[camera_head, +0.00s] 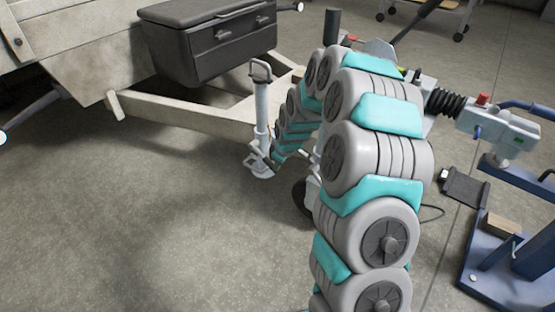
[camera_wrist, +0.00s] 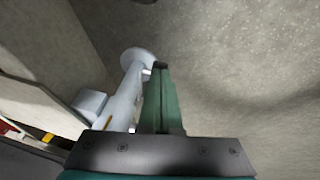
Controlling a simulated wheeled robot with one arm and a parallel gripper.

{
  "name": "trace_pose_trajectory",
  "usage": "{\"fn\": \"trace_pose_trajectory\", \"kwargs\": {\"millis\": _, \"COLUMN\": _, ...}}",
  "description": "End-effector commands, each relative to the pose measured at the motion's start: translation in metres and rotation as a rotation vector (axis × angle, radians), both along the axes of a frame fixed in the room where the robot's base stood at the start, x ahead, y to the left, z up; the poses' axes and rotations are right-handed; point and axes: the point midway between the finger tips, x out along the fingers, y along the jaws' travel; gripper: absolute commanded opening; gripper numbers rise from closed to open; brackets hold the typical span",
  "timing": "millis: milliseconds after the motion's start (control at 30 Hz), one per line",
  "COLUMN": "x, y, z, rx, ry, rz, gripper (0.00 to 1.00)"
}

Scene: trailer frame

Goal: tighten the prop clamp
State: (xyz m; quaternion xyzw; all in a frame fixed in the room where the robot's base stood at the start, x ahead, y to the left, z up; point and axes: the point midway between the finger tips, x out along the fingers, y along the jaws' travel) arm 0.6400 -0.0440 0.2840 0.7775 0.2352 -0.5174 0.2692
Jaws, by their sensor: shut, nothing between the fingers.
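The prop (camera_head: 261,108) is a pale upright tube with a loop handle on top and a round foot on the floor, standing beside the trailer frame. In the wrist view its tube (camera_wrist: 127,92) and foot disc show just left of my gripper. A pale block (camera_wrist: 90,103) sits against the tube; I cannot tell whether it is the clamp or its lever. My gripper (camera_wrist: 160,68) is shut and empty, its fingers together alongside the tube. In the head view my gripper (camera_head: 262,155) is low by the prop; whether it touches is unclear.
The trailer's pale frame beam (camera_head: 185,112) runs behind the prop, with a black toolbox (camera_head: 212,42) above it. A dark wheel (camera_head: 303,197) is partly hidden by my arm. The coupling (camera_head: 502,126) and a blue stand (camera_head: 490,255) are at right. The floor at left is clear.

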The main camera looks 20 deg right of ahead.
Motion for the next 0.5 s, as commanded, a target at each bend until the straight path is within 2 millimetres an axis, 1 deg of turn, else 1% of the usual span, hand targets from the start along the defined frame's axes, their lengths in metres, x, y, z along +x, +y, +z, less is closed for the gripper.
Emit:
{"fn": "trace_pose_trajectory", "kwargs": {"millis": 200, "x": 0.002, "y": 0.001, "z": -0.011, "rx": -0.001, "ry": 0.001, "rz": 0.001, "gripper": 0.0}}
{"fn": "trace_pose_trajectory", "kwargs": {"millis": 500, "x": 0.003, "y": 0.002, "z": -0.016, "rx": -0.001, "ry": -0.001, "rz": 0.001, "gripper": 0.0}}
